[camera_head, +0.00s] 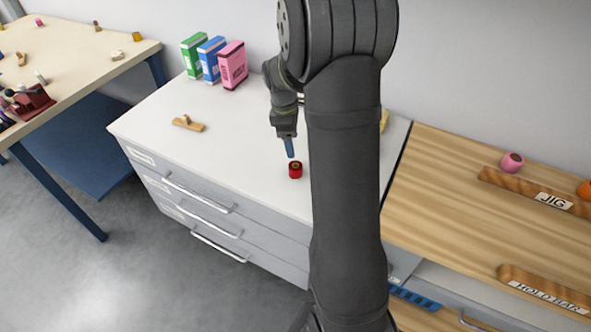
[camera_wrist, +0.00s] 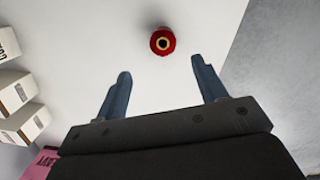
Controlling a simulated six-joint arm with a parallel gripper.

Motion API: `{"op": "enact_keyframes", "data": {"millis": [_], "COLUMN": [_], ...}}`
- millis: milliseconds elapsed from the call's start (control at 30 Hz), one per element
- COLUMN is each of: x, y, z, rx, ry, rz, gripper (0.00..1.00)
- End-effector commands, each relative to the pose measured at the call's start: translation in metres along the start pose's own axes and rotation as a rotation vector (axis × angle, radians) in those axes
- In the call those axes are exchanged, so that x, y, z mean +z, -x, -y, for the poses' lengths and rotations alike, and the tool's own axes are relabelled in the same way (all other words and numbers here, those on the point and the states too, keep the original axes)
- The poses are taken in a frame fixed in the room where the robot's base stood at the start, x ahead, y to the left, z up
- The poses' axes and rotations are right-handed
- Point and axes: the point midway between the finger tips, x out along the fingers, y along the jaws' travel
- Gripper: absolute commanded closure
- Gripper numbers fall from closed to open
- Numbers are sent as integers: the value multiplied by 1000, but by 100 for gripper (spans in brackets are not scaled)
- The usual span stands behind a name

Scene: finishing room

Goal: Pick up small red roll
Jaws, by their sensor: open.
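The small red roll (camera_head: 295,170) stands upright on the white cabinet top, near its front edge. In the wrist view the red roll (camera_wrist: 162,41) shows its end with a dark centre, ahead of the fingertips and between their lines. My gripper (camera_head: 290,152) is just above and behind the roll in the head view, apart from it. In the wrist view my gripper (camera_wrist: 160,68) has its two blue fingers spread wide, with nothing between them.
Green (camera_head: 194,55), blue (camera_head: 212,59) and pink (camera_head: 232,65) boxes stand at the back left of the white top (camera_head: 150,118). A wooden piece (camera_head: 188,124) lies at left. A wooden bench (camera_head: 440,190) adjoins at right, with a pink roll (camera_head: 511,162). The top around the red roll is clear.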

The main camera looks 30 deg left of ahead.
Motion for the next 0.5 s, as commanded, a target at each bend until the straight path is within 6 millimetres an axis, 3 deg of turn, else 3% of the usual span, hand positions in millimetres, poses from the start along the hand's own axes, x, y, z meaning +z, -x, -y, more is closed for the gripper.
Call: {"op": "enact_keyframes", "data": {"millis": [200, 500], "x": [0, 0], "y": [-43, -67], "z": [1, 2], "rx": [-3, -2], "ry": [-1, -1], "rz": [0, 0], "gripper": [35, 35]}}
